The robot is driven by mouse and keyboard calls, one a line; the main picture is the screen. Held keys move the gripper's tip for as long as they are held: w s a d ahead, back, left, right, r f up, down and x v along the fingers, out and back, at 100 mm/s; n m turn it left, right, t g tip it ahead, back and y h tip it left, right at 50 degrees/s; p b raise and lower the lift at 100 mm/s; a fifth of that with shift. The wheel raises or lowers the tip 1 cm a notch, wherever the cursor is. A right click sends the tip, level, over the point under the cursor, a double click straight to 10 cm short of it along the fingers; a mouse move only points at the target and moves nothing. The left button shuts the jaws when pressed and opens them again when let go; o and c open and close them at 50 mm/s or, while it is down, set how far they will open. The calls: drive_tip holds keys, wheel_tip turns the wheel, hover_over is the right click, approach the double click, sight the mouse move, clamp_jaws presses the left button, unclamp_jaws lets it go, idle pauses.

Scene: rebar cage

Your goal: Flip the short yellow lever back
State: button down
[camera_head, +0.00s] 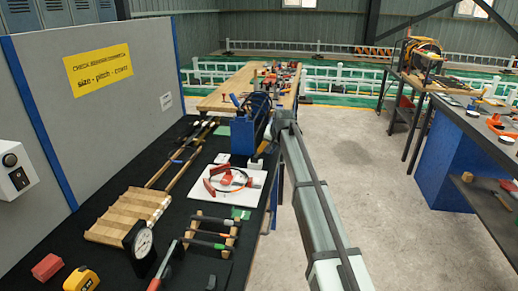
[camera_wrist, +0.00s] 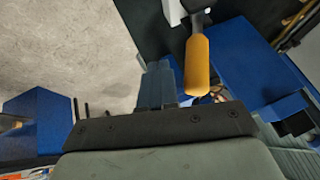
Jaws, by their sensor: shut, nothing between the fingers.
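The short yellow lever (camera_wrist: 197,64) shows large in the wrist view, with a rounded orange-yellow grip on a grey shaft and a white part at its top end. It lies just right of my gripper (camera_wrist: 160,82), whose fingers are together and empty. I cannot tell whether finger and lever touch. In the head view, my arm reaches from the lower right to beside the blue unit (camera_head: 243,138) at the table's right edge. A small yellow bit (camera_head: 262,147) shows there, partly hidden by my arm.
The black table (camera_head: 100,235) holds a white tray (camera_head: 212,190), a wooden rack (camera_head: 118,222), a dial gauge (camera_head: 143,243), a yellow tape measure (camera_head: 82,280) and long-handled tools. A grey partition (camera_head: 100,110) stands at the left. Open concrete floor (camera_head: 360,180) lies to the right.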

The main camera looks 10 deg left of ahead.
drive_tip(key=shift+a, duration=0.1)
drive_tip(key=shift+a+r, duration=0.3)
drive_tip(key=shift+a, duration=0.25)
drive_tip(key=shift+a+r, duration=0.1)
drive_tip(key=shift+a, duration=0.05)
drive_tip(key=shift+a+r, duration=0.2)
drive_tip(key=shift+a, duration=0.4)
drive_tip(key=shift+a+r, duration=0.2)
drive_tip(key=shift+a, duration=0.35)
